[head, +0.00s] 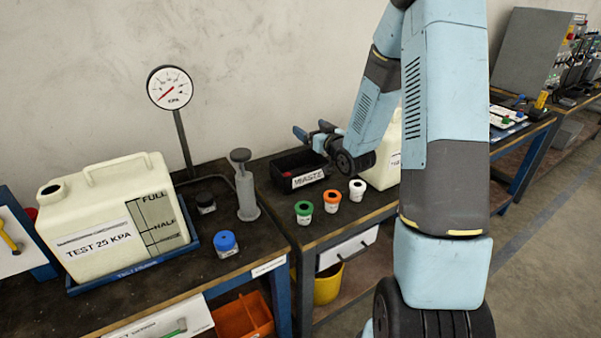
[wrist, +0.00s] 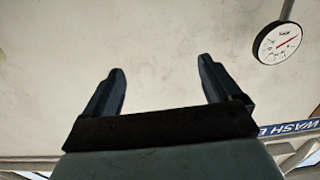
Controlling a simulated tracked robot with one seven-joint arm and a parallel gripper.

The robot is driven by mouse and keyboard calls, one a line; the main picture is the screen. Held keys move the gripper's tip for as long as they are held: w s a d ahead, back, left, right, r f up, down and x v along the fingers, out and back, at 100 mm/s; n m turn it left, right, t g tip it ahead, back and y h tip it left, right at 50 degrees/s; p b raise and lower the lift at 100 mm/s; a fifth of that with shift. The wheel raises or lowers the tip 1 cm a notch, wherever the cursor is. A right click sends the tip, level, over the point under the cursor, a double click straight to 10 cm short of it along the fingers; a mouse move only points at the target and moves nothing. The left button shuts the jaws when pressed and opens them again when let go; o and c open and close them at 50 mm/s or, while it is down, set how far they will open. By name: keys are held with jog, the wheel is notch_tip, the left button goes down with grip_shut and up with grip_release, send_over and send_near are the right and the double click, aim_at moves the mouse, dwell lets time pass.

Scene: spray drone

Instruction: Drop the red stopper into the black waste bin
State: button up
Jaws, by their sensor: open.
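The black waste bin (head: 303,180), labelled WASTE, stands at the back of the right-hand bench against the wall. My gripper (head: 312,131) is over the back right of the bin, with its fingers pointing toward the wall. In the wrist view my gripper (wrist: 162,75) is open, with only bare wall between its fingers.
Green (head: 304,211), orange (head: 332,201) and white (head: 357,190) capped pots stand before the bin. A white canister (head: 95,225), a blue-capped pot (head: 227,243), a grey pump (head: 244,190) and a pressure gauge (head: 170,88) occupy the left bench. My arm hides part of a second canister (head: 385,165).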

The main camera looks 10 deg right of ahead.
jog(key=shift+s+r, duration=0.3)
jog(key=shift+s, duration=0.4)
jog(key=shift+s+r, duration=0.35)
jog(key=shift+s, duration=0.35)
jog(key=shift+s+r, duration=0.3)
jog(key=shift+s, duration=0.4)
jog(key=s+d+r+m+g+h, duration=0.2)
jog(key=s+r+g+h, duration=0.4)
jog(key=s+r, duration=0.55)
jog(key=s+a+r+g, duration=0.1)
jog(key=s+g, duration=0.1)
jog(key=s, duration=0.9)
jog(key=s+a+r+m+g, duration=0.1)
jog(key=s+r+g, duration=0.1)
jog(key=s, duration=1)
jog(key=shift+s+m+g, duration=0.15)
jog(key=shift+m+g, duration=0.15)
jog(key=shift+g, duration=0.5)
